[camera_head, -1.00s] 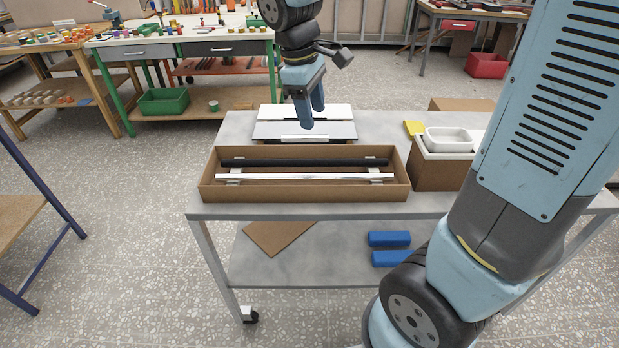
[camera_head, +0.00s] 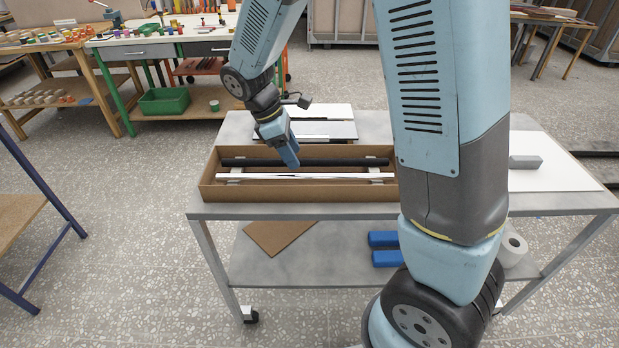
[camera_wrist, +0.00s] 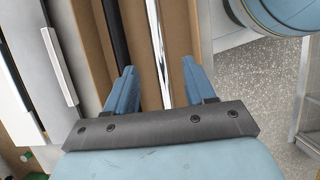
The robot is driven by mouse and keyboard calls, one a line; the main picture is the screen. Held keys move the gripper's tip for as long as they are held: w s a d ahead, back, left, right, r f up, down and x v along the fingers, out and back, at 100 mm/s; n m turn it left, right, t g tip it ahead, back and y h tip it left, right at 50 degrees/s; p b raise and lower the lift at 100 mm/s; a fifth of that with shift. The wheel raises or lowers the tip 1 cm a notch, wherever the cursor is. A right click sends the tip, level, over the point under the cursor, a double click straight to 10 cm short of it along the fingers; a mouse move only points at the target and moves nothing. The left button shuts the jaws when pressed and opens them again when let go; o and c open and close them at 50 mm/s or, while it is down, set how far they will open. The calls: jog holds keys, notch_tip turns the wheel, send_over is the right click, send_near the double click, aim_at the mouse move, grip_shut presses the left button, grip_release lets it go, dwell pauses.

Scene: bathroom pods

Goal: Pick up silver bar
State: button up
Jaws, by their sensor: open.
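The silver bar (camera_head: 330,176) is long, thin and shiny. It lies level in a brown open box (camera_head: 240,193) on the trolley, in front of a parallel black bar (camera_head: 335,162). Pale supports show near its ends. My gripper (camera_head: 290,157) is over the box, left of the bar's middle. In the wrist view my gripper (camera_wrist: 155,85) is open, with a blue finger on each side of the silver bar (camera_wrist: 158,45). The black bar (camera_wrist: 116,35) runs beside it, close to the left finger. I cannot tell how far the fingertips are above the silver bar.
A pale panel with a white handle-like strip (camera_head: 300,137) lies behind the box. The box's walls stand close around the bars. A white sheet with a grey block (camera_head: 525,162) is at the right of the trolley. Blue blocks (camera_head: 385,258) lie on the lower shelf.

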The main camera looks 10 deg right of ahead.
aim_at(303, 175)
jog(key=shift+x, duration=3.55)
jog(key=shift+a, duration=0.2)
jog(key=shift+c, duration=0.2)
grip_shut()
